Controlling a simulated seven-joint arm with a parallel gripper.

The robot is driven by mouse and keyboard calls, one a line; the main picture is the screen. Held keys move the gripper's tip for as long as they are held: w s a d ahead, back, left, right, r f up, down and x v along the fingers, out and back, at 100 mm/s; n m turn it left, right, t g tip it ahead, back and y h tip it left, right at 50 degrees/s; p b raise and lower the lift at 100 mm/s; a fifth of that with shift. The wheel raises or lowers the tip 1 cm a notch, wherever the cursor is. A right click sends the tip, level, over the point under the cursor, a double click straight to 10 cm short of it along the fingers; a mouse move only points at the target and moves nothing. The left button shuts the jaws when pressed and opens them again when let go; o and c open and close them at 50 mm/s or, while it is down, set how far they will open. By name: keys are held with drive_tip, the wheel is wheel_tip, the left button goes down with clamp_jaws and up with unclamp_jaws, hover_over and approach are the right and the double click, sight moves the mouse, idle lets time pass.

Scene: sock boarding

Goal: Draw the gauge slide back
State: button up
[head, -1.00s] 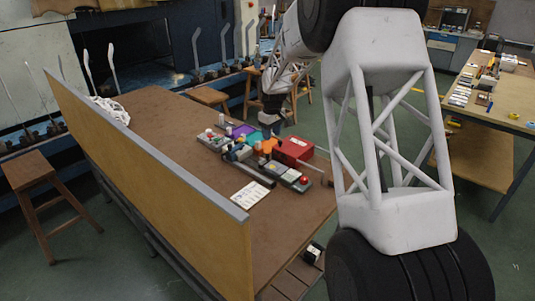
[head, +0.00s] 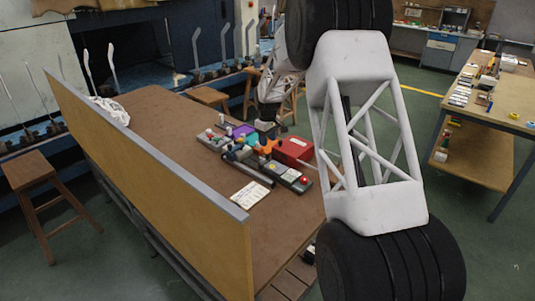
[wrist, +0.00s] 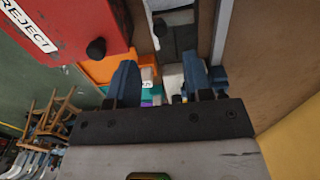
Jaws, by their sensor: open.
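My gripper (wrist: 160,82) is open, its two dark blue fingers apart with nothing held between them. In the head view my gripper (head: 264,131) points down among the items on the brown table, and its fingertips are hard to see. In the wrist view a dark fixture (wrist: 180,42) with pale side rails lies beyond the fingers, near the right one. A small white block (wrist: 147,75) shows between the fingers. In the head view a long dark bar (head: 250,174) lies along the fixture. I cannot tell for sure which part is the gauge slide.
A red box (head: 293,151) labelled REJECT stands close by; it also fills the upper left of the wrist view (wrist: 50,60), with a black knob. Orange, teal and purple trays lie near. A red button (head: 304,180) and white sheet (head: 250,195) lie in front. A tall board edges the table.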

sight(267, 155)
drive_tip(key=shift+f, duration=3.6)
drive_tip(key=shift+c, duration=0.3)
clamp_jaws()
